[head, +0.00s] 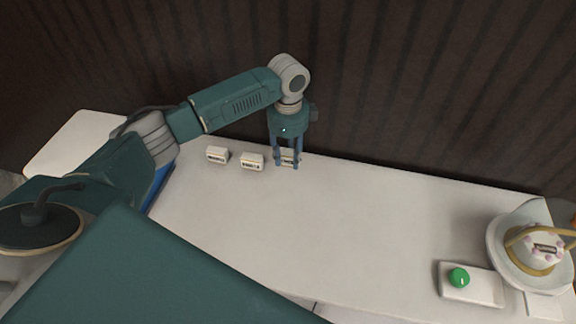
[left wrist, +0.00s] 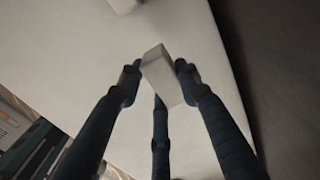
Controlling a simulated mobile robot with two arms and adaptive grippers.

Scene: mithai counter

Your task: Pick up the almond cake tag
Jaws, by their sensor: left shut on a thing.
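My left gripper (head: 286,163) points down at the back of the white counter, its fingers shut on the rightmost of three small white block-shaped tags (head: 290,156). The held tag sits between the fingertips in the left wrist view (left wrist: 163,76). Its print is too small to read, so I cannot tell whether it is the almond cake one. Two similar tags stand to its left, one close by (head: 251,163) and one farther left (head: 217,155). I cannot tell whether the held tag touches the counter. My right gripper is not in view.
The white counter (head: 330,225) is bare in the middle. At the right end are a white box with a green button (head: 459,277) and a round plate (head: 500,262) with a pale decorated item on it. A dark ribbed wall (head: 420,90) stands behind.

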